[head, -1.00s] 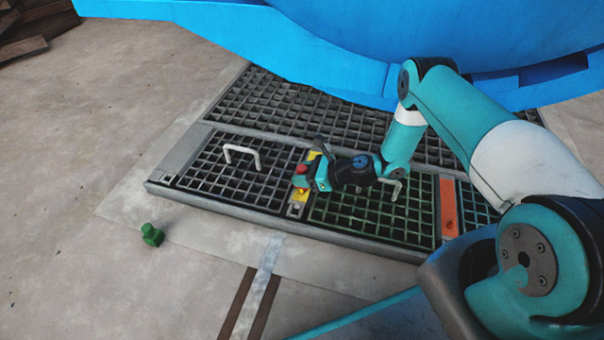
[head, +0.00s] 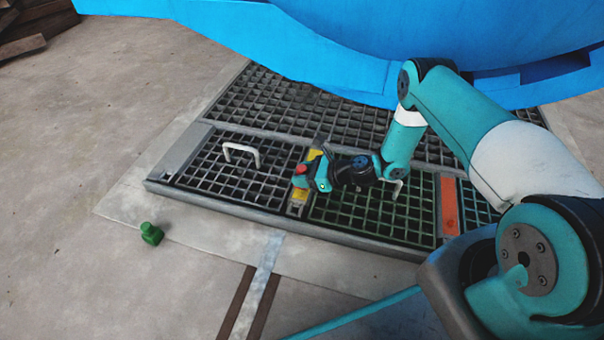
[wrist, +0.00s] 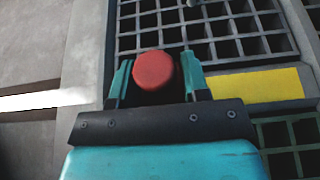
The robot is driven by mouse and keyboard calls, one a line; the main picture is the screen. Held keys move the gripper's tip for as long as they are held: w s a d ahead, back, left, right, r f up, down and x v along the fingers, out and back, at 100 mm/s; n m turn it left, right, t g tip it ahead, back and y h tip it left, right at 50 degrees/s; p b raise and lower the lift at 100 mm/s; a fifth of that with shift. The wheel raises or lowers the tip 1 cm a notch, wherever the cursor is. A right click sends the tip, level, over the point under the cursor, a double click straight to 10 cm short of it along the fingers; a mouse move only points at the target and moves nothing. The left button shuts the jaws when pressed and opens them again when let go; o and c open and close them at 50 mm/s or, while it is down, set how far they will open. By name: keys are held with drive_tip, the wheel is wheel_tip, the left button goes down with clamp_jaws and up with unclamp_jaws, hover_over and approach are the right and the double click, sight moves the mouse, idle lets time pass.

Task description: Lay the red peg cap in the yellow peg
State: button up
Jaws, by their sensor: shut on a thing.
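The red peg cap (head: 301,168) is between the jaws of my gripper (head: 303,179), over the strip between two floor gratings. In the wrist view the round red top of the cap (wrist: 153,70) shows between the two teal fingers of my gripper (wrist: 156,76), which are shut on it. Yellow surface (head: 298,196) shows below and behind the gripper, on that strip. In the wrist view a yellow band (wrist: 262,85) lies to the right of the fingers. The cap's underside is hidden, and I cannot tell a separate yellow peg or whether the cap touches anything.
A green capped piece (head: 151,234) lies on the concrete to the left. A white handle (head: 242,153) rises from the left grating (head: 215,172). Another pale handle (head: 397,190) is beside my arm. An orange-red strip (head: 449,206) lies at right. The large blue vessel (head: 400,40) overhangs the back.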

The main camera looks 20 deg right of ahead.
drive_tip(key=shift+f+b, duration=1.2)
drive_tip(key=shift+f, duration=0.3)
drive_tip(key=o, duration=1)
drive_tip(key=p+v, duration=0.9)
drive_tip(key=v, duration=0.8)
drive_tip(key=shift+r, duration=0.15)
drive_tip(key=shift+s+d, duration=0.1)
drive_tip(key=shift+d, duration=0.05)
